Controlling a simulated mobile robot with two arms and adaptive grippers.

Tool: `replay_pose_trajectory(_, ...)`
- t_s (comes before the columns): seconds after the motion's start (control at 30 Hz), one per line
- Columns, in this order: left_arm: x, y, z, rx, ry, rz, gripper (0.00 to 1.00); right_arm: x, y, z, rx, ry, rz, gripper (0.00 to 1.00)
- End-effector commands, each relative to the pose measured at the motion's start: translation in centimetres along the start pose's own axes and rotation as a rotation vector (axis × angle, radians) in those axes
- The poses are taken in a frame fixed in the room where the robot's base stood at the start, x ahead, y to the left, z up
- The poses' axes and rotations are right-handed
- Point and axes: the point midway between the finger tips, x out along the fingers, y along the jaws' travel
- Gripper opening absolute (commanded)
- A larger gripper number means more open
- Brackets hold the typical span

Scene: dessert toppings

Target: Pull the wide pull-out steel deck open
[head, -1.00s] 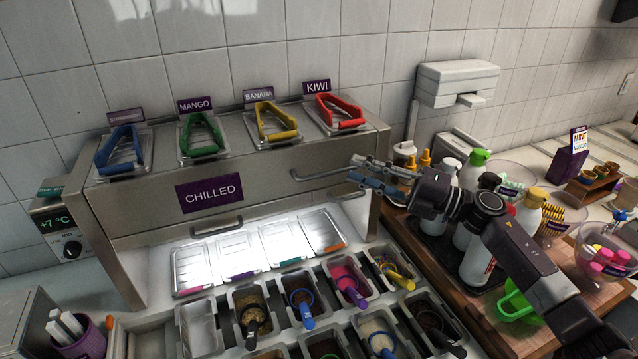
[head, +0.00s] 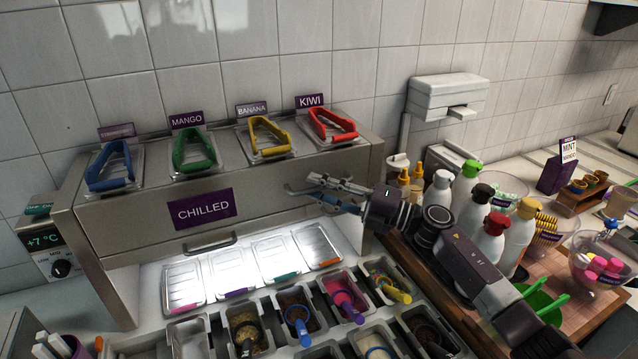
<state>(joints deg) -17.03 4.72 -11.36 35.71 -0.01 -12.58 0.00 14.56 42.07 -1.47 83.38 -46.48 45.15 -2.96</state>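The wide steel deck (head: 120,212) is the long metal unit with a purple CHILLED sign (head: 205,209) on its front. I see no clear gap showing the deck pulled out. My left gripper is out of view.
Lidded pans with coloured tongs, such as the red ones (head: 331,125), stand on top of the deck. Flat lids (head: 277,257) and topping tubs (head: 249,330) lie below its front. Several bottles (head: 464,185) and a green bowl (head: 540,303) crowd the right counter.

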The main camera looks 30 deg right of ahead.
Motion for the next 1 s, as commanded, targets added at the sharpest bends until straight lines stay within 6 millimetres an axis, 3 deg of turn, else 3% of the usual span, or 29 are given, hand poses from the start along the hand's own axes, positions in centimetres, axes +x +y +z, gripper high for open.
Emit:
replay_pose_trajectory(0.27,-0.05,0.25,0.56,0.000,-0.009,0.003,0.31,0.22,-0.06,0.01,-0.001,0.000,-0.001,0.26)
replay_pose_trajectory(0.53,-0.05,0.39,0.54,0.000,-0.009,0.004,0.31,0.20,-0.05,0.00,-0.001,0.000,-0.001,0.00)
replay_pose_trajectory(1.0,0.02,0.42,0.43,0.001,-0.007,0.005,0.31,0.17,-0.13,-0.02,0.000,0.000,-0.002,0.00)
